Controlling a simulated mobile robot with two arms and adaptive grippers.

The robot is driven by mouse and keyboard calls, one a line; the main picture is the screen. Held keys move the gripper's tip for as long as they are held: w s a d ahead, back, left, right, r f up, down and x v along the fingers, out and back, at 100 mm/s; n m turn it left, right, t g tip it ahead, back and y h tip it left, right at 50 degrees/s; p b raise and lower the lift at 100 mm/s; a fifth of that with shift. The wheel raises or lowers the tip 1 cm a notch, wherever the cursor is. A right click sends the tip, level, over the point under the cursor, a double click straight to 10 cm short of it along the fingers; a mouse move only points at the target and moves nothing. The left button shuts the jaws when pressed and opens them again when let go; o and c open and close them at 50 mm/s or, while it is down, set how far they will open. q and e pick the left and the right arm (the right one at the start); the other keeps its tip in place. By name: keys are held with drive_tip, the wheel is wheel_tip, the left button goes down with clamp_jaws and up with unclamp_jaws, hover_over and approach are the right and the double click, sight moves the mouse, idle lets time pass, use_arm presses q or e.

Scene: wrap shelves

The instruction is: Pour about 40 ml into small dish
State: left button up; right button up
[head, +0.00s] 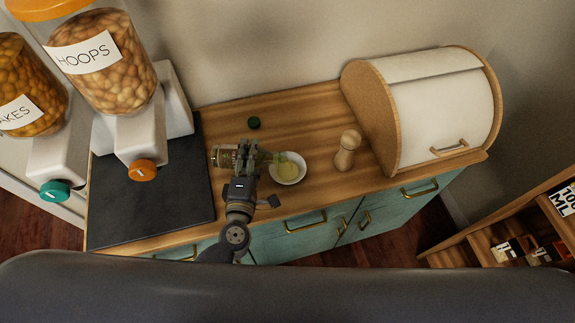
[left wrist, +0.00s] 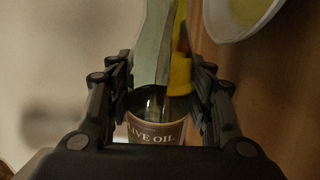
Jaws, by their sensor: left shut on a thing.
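My left gripper (head: 246,158) is shut around the middle of a green glass olive oil bottle (head: 224,157). The bottle is tipped over almost flat, its base to the left and its neck toward the small white dish (head: 292,174). The dish stands on the wooden counter just right of the gripper, with yellow-green liquid in it. In the left wrist view the bottle (left wrist: 155,130) shows its "OLIVE OIL" label between the fingers, with yellow oil along one side. The dish (left wrist: 240,32) shows at the upper right there. The bottle's mouth is hard to make out. My right gripper is out of view.
A dark green cap (head: 254,122) lies behind the bottle. A wooden mill (head: 347,150) stands right of the dish, before a bread box (head: 440,105). A dark slab (head: 150,205) and cereal dispensers (head: 105,70) are at left. A low shelf (head: 500,235) is at lower right.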

use_arm(q)
drive_tip(key=shift+r, duration=0.1)
idle(0.7)
drive_tip(key=shift+f+b, duration=0.25)
drive_tip(key=shift+b, duration=0.1)
drive_tip(key=shift+f+n+b, duration=0.4)
drive_tip(key=shift+f+b, duration=0.1)
drive_tip(key=shift+b, duration=0.45)
wheel_tip(320, 180, up, 3)
drive_tip(key=shift+f+n+h, duration=0.2)
drive_tip(key=shift+n+h, duration=0.1)
drive_tip(key=shift+n, duration=0.9)
drive_tip(key=shift+d+r+n, duration=0.1)
drive_tip(key=shift+r+n, duration=0.25)
drive_tip(key=shift+n, duration=0.15)
drive_tip(key=shift+d+r+n, duration=0.15)
drive_tip(key=shift+r+n, duration=0.1)
drive_tip(key=shift+n, duration=0.15)
